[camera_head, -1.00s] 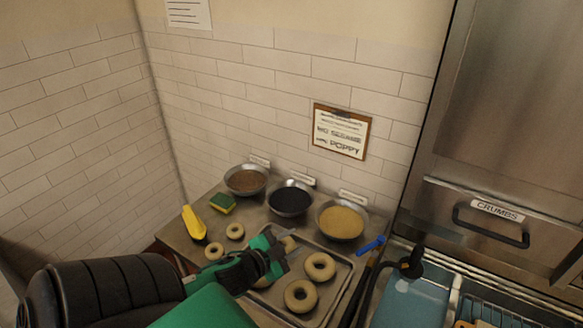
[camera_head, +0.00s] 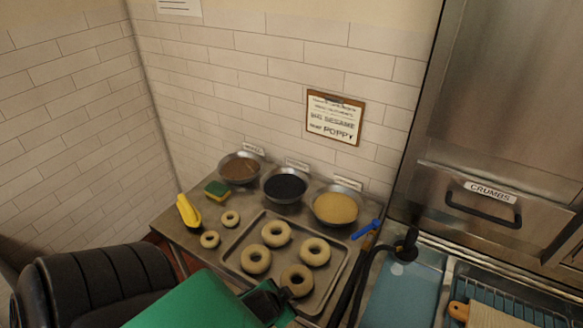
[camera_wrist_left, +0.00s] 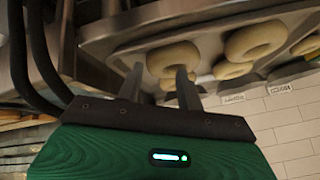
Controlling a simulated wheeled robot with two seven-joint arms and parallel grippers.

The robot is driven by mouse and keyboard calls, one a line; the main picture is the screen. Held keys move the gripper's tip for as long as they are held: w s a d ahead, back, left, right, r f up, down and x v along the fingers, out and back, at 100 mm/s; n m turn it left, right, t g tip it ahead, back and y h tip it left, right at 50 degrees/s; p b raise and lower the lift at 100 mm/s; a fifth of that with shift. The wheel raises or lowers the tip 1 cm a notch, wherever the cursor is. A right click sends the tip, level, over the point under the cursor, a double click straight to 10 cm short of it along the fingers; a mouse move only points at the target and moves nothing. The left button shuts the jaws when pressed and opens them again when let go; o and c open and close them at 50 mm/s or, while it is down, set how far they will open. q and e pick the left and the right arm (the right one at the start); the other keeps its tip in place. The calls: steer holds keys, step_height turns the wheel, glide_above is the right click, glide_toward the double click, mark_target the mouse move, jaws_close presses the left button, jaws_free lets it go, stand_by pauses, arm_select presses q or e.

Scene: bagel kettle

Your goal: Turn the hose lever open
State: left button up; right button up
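A blue lever (camera_head: 366,229) sticks up beside the right rim of the bagel tray. A black hose (camera_head: 372,268) runs next to it to a dark upright nozzle (camera_head: 405,246). My left gripper (camera_head: 286,296) is low over the front of the tray, left of and nearer than the lever, and apart from it. In the left wrist view its two fingers (camera_wrist_left: 158,82) stand apart with nothing held between them. Dark hose lengths (camera_wrist_left: 38,50) show at the upper left there; the lever cannot be made out. My right gripper is not in view.
The metal tray (camera_head: 232,250) holds several bagels, one (camera_head: 297,280) close to my left gripper. Three topping bowls stand behind, with a sponge (camera_head: 217,190) and a yellow object (camera_head: 188,211) at left. A blue basin (camera_head: 405,290) and the crumbs drawer (camera_head: 480,205) are at right.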

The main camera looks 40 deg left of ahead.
arm_select(q)
steer(key=s+d+f+g+h, duration=0.1)
steer(key=s+d+f+g, duration=0.2)
steer(key=d+f, duration=0.2)
step_height(320, 180, down, 4)
steer(key=shift+s+d+r+b, duration=0.25)
steer(key=shift+d+b, duration=0.05)
steer(key=shift+b, duration=0.15)
steer(key=shift+c, duration=0.3)
